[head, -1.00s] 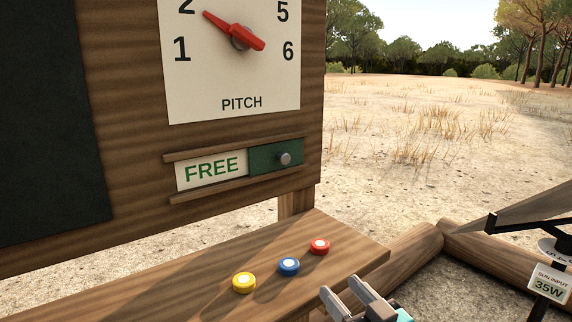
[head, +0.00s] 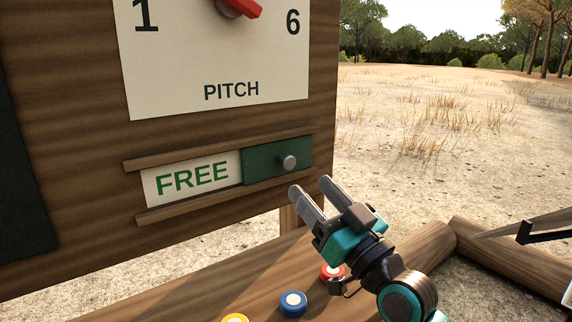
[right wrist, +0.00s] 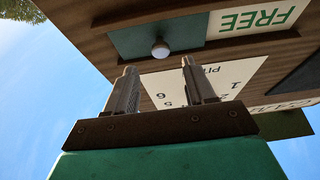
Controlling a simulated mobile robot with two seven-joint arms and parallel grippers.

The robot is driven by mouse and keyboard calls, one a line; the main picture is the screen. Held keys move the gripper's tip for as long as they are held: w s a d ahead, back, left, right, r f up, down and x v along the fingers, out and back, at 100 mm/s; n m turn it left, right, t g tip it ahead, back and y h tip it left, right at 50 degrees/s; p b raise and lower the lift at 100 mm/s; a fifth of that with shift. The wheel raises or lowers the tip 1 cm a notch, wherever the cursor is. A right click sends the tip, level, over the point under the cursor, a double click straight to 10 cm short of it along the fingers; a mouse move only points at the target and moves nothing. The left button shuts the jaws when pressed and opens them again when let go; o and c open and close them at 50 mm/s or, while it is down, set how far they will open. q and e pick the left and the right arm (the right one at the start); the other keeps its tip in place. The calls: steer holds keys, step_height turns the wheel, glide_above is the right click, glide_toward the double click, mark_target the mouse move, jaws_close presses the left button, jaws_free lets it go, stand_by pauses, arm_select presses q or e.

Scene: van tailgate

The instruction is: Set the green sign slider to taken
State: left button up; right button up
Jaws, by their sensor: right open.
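The green sign slider (head: 262,163) sits at the right end of its wooden rails on the board, with a round grey knob (head: 288,162) on it. The word FREE (head: 192,178) shows in green on white to its left. My right gripper (head: 308,190) is open and empty, just below and to the right of the knob in the head view. In the right wrist view the knob (right wrist: 160,48) stands beyond the two fingertips (right wrist: 159,66), roughly between them and apart from them. My left gripper is not in view.
Logs lie on the right.

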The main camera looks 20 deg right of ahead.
mark_target(291, 165)
steer(key=x, duration=0.6)
steer(key=shift+w+a+r+p, duration=0.1)
steer(key=shift+w+r+p, duration=0.15)
steer(key=shift+p, duration=0.05)
jaws_close()
stand_by(0.4)
